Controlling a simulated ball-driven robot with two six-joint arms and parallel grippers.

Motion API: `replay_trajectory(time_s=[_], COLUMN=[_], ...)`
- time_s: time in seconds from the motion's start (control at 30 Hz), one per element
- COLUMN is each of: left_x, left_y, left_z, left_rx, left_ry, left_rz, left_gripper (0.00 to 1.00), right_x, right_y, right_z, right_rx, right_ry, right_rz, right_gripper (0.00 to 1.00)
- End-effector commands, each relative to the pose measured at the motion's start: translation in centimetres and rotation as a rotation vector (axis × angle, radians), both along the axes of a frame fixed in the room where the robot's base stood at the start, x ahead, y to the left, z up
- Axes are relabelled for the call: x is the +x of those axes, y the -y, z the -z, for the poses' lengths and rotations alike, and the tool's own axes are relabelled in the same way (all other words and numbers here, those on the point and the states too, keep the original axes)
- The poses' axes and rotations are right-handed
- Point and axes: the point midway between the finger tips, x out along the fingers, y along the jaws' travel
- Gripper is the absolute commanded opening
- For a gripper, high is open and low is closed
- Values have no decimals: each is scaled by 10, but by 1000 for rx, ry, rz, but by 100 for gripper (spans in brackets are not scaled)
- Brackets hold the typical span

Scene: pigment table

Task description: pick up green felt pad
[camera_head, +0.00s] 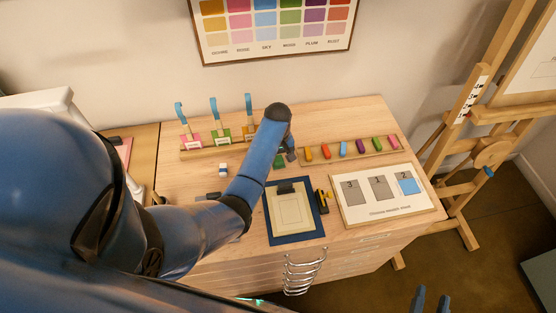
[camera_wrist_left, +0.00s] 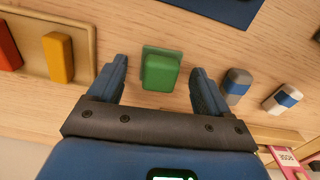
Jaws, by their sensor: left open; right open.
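The green felt pad (camera_head: 279,162) lies on the table, partly hidden by my left arm in the head view. In the left wrist view the green felt pad (camera_wrist_left: 161,70) is a small block with rounded edges. My left gripper (camera_wrist_left: 159,68) is open, with one finger on each side of the pad and a gap at both sides. In the head view the left gripper (camera_head: 288,152) is mostly hidden by its own arm. My right gripper (camera_head: 431,298) is open and empty at the bottom right, away from the pad.
A wooden tray (camera_head: 350,158) of several coloured sticks is right of the pad. A navy mat (camera_head: 272,225) lies in front. A blue-and-white block (camera_head: 223,168) and a grey-blue piece (camera_wrist_left: 237,84) lie nearby. A rack (camera_head: 213,145) with upright blue-handled tools stands at the back left.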

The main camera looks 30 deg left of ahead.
Motion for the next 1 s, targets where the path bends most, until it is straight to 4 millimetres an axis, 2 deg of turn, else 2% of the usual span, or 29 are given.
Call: replay_trajectory(time_s=[0.3,0.7,1.0], left_x=[0,0,0], left_y=[0,0,0], left_z=[5,5,3], left_rx=[0,0,0], left_ry=[1,1,1], left_rz=[0,0,0], left_gripper=[79,19,19], right_x=[0,0,0], right_y=[0,0,0], right_z=[0,-1,-2], right_rx=[0,0,0], right_ry=[0,0,0], right_rz=[0,0,0], right_gripper=[43,43,43])
